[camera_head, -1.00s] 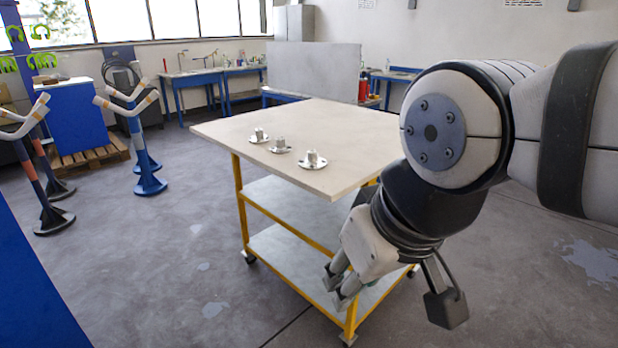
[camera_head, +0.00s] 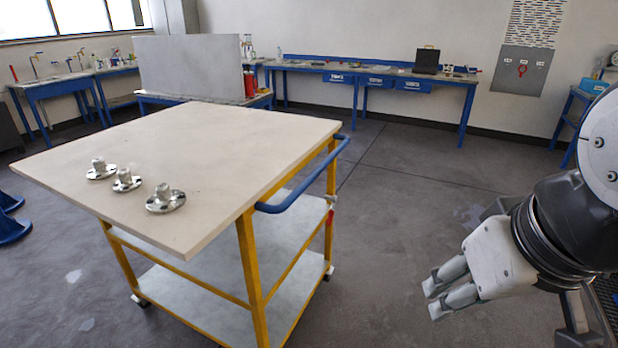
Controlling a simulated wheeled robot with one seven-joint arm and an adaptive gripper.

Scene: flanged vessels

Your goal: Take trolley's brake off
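The trolley (camera_head: 250,262) has a yellow frame, a pale top and two lower shelves, and stands left of centre. A blue push handle (camera_head: 300,188) runs along its right side. A small red and grey part (camera_head: 329,213) sits on the right rear post below the handle; I cannot tell whether it is the brake. A dark caster (camera_head: 139,300) shows at the lower left and another (camera_head: 328,272) at the lower right. My gripper (camera_head: 433,297) is at the right, apart from the trolley, with its fingers pointing left. It holds nothing visible; its finger gap is unclear.
Three metal flanged vessels (camera_head: 165,200) stand on the trolley top near its front left edge. Blue workbenches (camera_head: 385,75) line the back wall, and a grey panel (camera_head: 190,68) stands behind the trolley. The floor (camera_head: 400,190) right of the trolley is clear.

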